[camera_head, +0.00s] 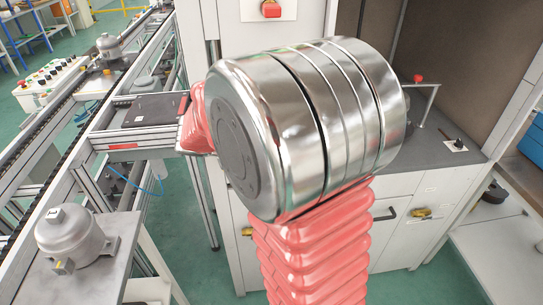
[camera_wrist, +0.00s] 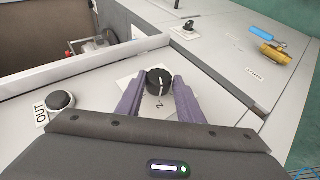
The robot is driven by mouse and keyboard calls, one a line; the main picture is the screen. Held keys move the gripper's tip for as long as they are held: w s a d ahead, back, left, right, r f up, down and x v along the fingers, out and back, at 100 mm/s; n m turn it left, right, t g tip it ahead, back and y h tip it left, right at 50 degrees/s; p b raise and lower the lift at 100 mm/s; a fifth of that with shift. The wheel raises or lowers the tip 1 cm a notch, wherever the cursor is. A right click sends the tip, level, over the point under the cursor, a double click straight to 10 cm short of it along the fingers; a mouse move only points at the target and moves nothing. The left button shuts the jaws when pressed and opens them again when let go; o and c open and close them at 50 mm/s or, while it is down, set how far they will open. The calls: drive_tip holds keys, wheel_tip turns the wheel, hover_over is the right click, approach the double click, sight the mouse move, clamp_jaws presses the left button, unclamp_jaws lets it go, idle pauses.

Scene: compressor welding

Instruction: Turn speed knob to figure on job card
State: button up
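The speed knob (camera_wrist: 160,78) is a round black knob with a pale pointer line, on a light plate in the wrist view. A figure "2" shows on the plate just below it. My gripper (camera_wrist: 160,82) has its two purple fingers spread, one on each side of the knob, with the tips beside it. I see narrow gaps but cannot tell whether either finger touches. The rest of the plate's figures are hidden or too small to read. I see no readable job card. In the head view my arm hides the gripper and the knob.
The head view shows a grey compressor (camera_head: 72,238) at lower left and a conveyor frame.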

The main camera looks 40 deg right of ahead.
drive_tip(key=o, duration=0.4)
drive_tip(key=v, duration=1.3)
drive_tip(key=shift+a+r, duration=0.15)
drive_tip(key=shift+a, duration=0.25)
idle(0.3)
